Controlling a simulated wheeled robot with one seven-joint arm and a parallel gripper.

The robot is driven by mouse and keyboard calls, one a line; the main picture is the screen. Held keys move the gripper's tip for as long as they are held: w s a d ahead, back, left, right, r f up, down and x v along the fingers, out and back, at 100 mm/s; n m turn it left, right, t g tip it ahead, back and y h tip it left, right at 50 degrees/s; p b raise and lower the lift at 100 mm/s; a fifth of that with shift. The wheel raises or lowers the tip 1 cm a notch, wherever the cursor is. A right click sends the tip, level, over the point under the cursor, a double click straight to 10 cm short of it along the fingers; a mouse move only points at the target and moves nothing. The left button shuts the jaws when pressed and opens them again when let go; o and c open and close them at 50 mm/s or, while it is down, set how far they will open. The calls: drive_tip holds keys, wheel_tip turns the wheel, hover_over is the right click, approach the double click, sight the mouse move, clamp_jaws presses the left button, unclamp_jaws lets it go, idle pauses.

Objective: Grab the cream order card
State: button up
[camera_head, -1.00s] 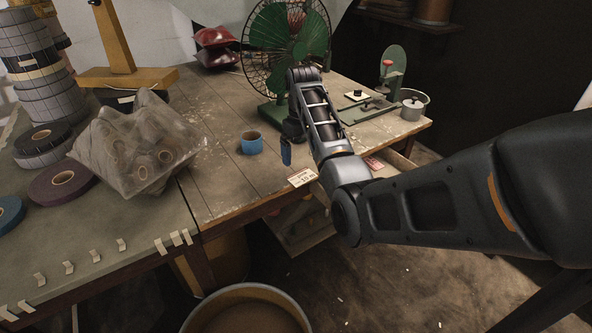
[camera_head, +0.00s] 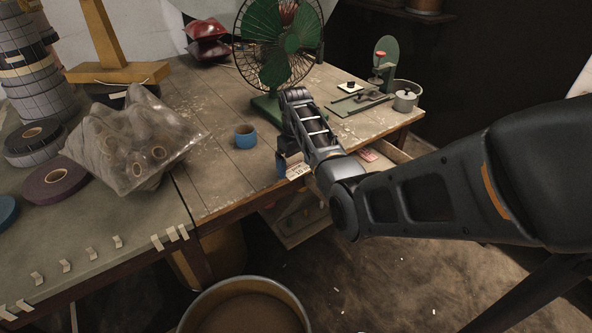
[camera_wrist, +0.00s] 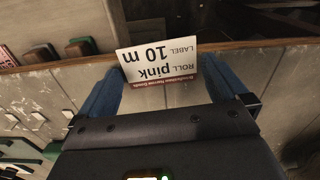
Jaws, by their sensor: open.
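The cream order card (camera_head: 298,171) is at the front edge of the wooden table, partly covered by my gripper in the head view. In the wrist view the card (camera_wrist: 158,62) reads "ROLL pink LABEL 10 m" upside down, with a dark red band along its lower edge. My gripper (camera_wrist: 161,88) is open, with one blue finger on each side of the card. The card spans the gap between the fingertips; I cannot tell whether either finger touches it. In the head view one blue finger of my gripper (camera_head: 283,165) shows just left of the card.
A green fan (camera_head: 277,45) stands behind my arm. A plastic bag of rolls (camera_head: 130,140) is on the left. An open bin (camera_head: 245,300) stands below the table.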

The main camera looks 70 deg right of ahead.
drive_tip(key=shift+c, duration=0.3)
drive_tip(key=c, duration=0.7)
